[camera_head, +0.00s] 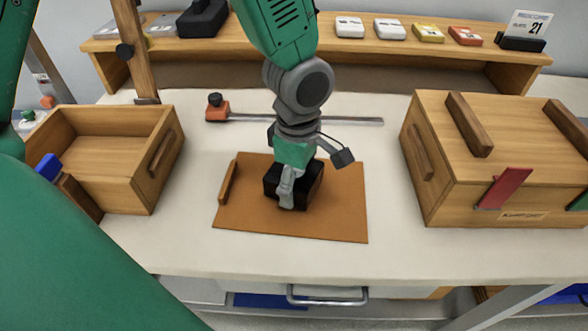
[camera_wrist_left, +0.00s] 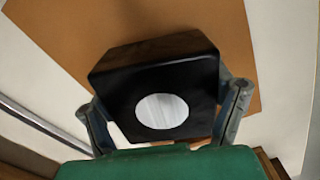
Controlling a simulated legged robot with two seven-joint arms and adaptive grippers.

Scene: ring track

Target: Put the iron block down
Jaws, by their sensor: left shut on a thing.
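The iron block (camera_head: 312,184) is a dark block over the brown mat (camera_head: 340,222) in the middle of the bench. My left gripper (camera_head: 290,188) comes down on it from above and is shut on it. In the left wrist view, the block (camera_wrist_left: 150,55) shows a black face with a pale round disc, and the fingers of my left gripper (camera_wrist_left: 165,115) grip its two sides. The brown mat (camera_wrist_left: 110,15) shows behind it. The block looks at or very near the mat; I cannot tell whether it touches. My right gripper is not in view.
An open wooden crate (camera_head: 150,193) stands at the left and a closed wooden box (camera_head: 440,205) at the right. A wooden strip (camera_head: 228,183) lies on the mat's left edge. A grey rod (camera_head: 350,120) lies behind the mat. A shelf (camera_head: 350,45) with small cases runs along the back.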

